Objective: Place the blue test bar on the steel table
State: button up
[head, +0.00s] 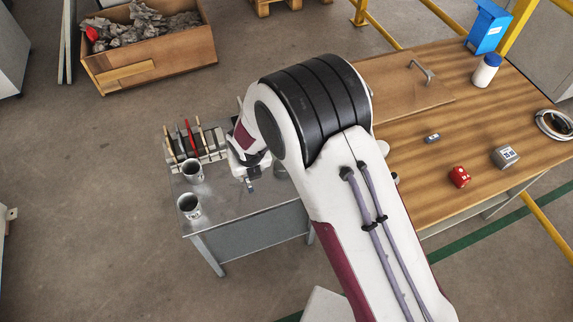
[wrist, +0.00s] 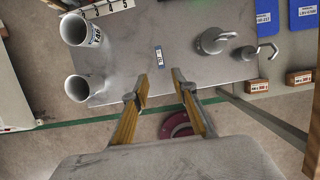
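The steel table (head: 250,222) is at the centre left in the head view, and its grey top (wrist: 150,80) fills the middle of the wrist view. My gripper (wrist: 160,88) is open and empty, its yellowish fingers apart above the near edge of the table; it also shows small in the head view (head: 250,184). A small narrow piece with a pale label (wrist: 158,56) lies on the top beyond the fingertips. I cannot tell whether it is the blue test bar. I cannot make out a blue bar for certain in either view.
A slotted rack (head: 196,150) with several upright pieces, one red, stands at the table's back. Two hooked metal weights (wrist: 213,41) sit right of the labelled piece. A wooden workbench (head: 410,150) is at the right.

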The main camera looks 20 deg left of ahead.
jog(key=w+d+r+m+t, duration=0.1)
jog(key=w+d+r+m, duration=0.2)
jog(key=d+r+m, duration=0.3)
jog(key=w+d+r+m, duration=0.4)
jog(key=d+r, duration=0.1)
jog(key=r, duration=0.4)
jog(key=d+r+m, duration=1.1)
jog(key=d+r, duration=0.1)
jog(key=d, duration=0.3)
jog(key=s+d+r+m+t+h, duration=0.1)
jog(key=s+d+r+m, duration=0.3)
jog(key=d+m, duration=0.25)
jog(key=s+d+r+m+t, duration=0.1)
jog(key=s+d+r+m, duration=0.35)
jog(key=d, duration=0.25)
jog(key=s+d+m+h, duration=0.1)
jog(key=s+d+m, duration=0.8)
jog(key=s+m, duration=0.3)
jog(key=shift+s+r+m, duration=0.3)
jog(key=shift+s+m, duration=0.1)
jog(key=shift+m, duration=0.1)
